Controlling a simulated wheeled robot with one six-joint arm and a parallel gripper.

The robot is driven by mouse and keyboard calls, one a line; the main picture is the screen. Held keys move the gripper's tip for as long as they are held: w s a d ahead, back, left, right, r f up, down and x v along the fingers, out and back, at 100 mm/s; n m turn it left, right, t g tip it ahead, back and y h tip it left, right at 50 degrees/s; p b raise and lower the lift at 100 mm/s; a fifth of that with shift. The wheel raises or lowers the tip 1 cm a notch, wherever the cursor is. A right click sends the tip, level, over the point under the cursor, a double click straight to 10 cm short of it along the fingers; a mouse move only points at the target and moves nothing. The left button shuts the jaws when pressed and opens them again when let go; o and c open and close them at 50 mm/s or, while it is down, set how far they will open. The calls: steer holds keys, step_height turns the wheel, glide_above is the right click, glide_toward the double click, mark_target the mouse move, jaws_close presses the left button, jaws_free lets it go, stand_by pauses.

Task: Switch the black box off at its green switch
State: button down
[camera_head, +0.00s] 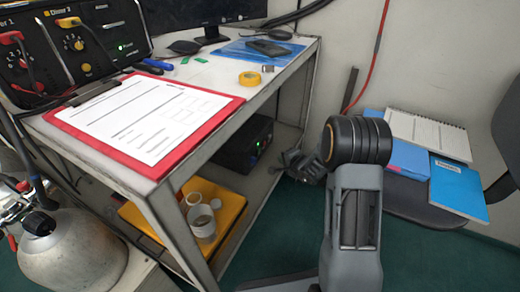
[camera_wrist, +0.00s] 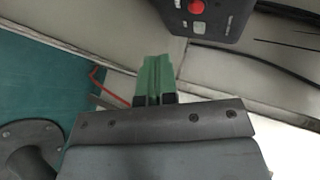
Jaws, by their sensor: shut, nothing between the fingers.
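The black box (camera_head: 238,150) sits on the lower shelf under the table, with small green lights on its front (camera_head: 258,143). In the wrist view its dark face (camera_wrist: 222,22) is at the top right, cut off by the frame's edge. A red round part (camera_wrist: 197,6) and a pale greenish rectangular part (camera_wrist: 199,28) show on that face; which way the switch is set I cannot tell. My gripper (camera_head: 301,165) is to the right of the box in the head view. Its green fingers (camera_wrist: 156,62) are shut and empty, below and left of the box face, apparently apart from it.
A table leg and frame (camera_head: 180,235) stand left of the box. The yellow tray (camera_head: 232,205) with white rolls shares the lower shelf. A dark cable (camera_wrist: 245,62) runs near the box. A chair (camera_head: 410,203) with notebooks stands at the right.

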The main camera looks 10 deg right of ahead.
mark_target(259, 151)
steer(key=a, duration=0.1)
steer(key=w, duration=0.1)
steer(key=w+a, duration=0.1)
steer(key=shift+a+r+p, duration=0.25)
steer(key=shift+a+p, duration=0.1)
steer(key=shift+p, duration=0.05)
steer(key=shift+w+a+f+b, duration=0.2)
steer(key=shift+a+b, duration=0.1)
steer(key=shift+b, duration=0.2)
steer(key=shift+w+a+r+b, duration=0.35)
steer(key=shift+w+a, duration=0.15)
steer(key=shift+a, duration=0.2)
steer(key=shift+w+a+b, duration=0.4)
steer(key=shift+a+b, duration=0.15)
steer(key=shift+b, duration=0.4)
stand_by(1.4)
steer(key=shift+d, duration=0.1)
steer(key=shift+s+d+f+b, duration=0.1)
steer(key=shift+s+d+b, duration=0.3)
steer(key=shift+b, duration=0.1)
steer(key=shift+d, duration=0.1)
stand_by(0.3)
